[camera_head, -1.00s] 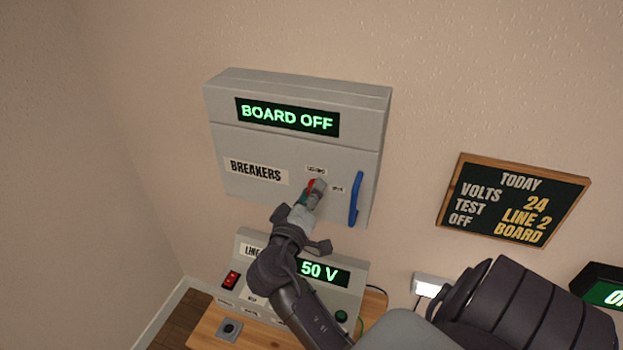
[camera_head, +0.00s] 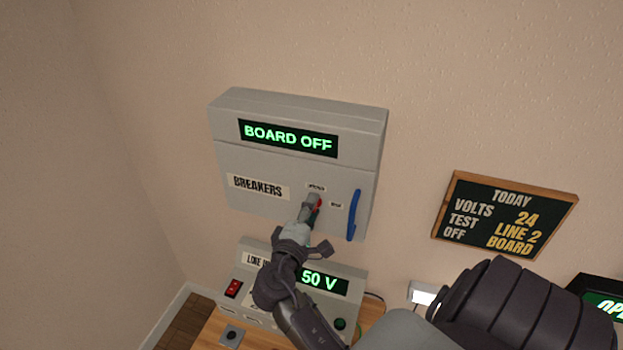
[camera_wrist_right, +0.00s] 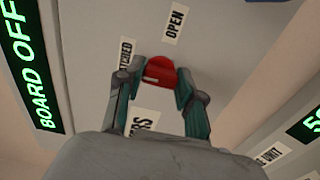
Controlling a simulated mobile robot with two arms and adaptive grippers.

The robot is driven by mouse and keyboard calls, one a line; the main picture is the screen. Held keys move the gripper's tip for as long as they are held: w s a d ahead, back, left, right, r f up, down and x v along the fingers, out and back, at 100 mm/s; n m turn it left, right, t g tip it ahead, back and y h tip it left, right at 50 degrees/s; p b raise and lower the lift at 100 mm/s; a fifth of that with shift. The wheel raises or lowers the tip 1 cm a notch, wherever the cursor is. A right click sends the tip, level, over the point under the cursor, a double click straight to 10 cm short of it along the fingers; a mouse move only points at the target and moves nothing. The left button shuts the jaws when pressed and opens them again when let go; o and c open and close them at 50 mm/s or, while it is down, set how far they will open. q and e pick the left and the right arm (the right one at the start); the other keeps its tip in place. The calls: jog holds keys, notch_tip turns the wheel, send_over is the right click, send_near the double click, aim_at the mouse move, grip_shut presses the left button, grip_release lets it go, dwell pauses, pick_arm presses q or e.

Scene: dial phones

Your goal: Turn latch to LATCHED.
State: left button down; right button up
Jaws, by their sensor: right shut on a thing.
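The latch is a red round knob (camera_head: 319,203) on the front of the grey breaker box (camera_head: 220,180), left of the blue handle. In the right wrist view the knob (camera_wrist_right: 161,71) sits between the fingertips of my right gripper (camera_wrist_right: 160,84), which is shut on it. A pale mark shows on its near side. The OPEN label (camera_wrist_right: 175,22) is beside it. The LATCHED label (camera_wrist_right: 125,56) is partly hidden by a finger. My right gripper (camera_head: 313,203) reaches up to the box from below. My left gripper is out of view.
The box display (camera_head: 288,138) reads BOARD OFF. A blue upright handle (camera_head: 354,215) stands close right of the knob. Below, a line unit (camera_head: 355,275) shows 50 V and has a red switch (camera_head: 233,288). A chalkboard (camera_head: 505,215) hangs at right.

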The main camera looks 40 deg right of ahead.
dwell(0.4)
jog(key=o, duration=1.2)
jog(key=shift+c, duration=0.2)
